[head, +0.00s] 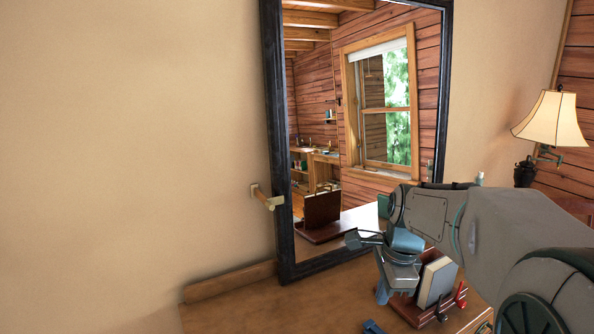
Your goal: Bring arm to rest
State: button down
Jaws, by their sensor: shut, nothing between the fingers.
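My arm reaches in from the right edge, bent at the wrist over the wooden dresser top (235,312). My gripper (383,293) points down at the arm's end, in front of the mirror's lower right part. It is shut and empty. Its fingertips are small in the picture and partly merge with the things behind.
A dark-framed mirror (277,150) stands on the dresser against the wall and reflects a window and shelves. A book (437,282) in a reddish wooden holder (408,312) stands close beside my gripper. A lamp (552,120) is at the right. The dresser's left part is clear.

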jog(key=s+a+f+n+t+h, duration=0.1)
jog(key=s+a+n+t, duration=0.1)
jog(key=s+n, duration=1.4)
jog(key=shift+s+a+f+n, duration=0.15)
jog(key=shift+s+f+n, duration=0.2)
jog(key=shift+n, duration=0.55)
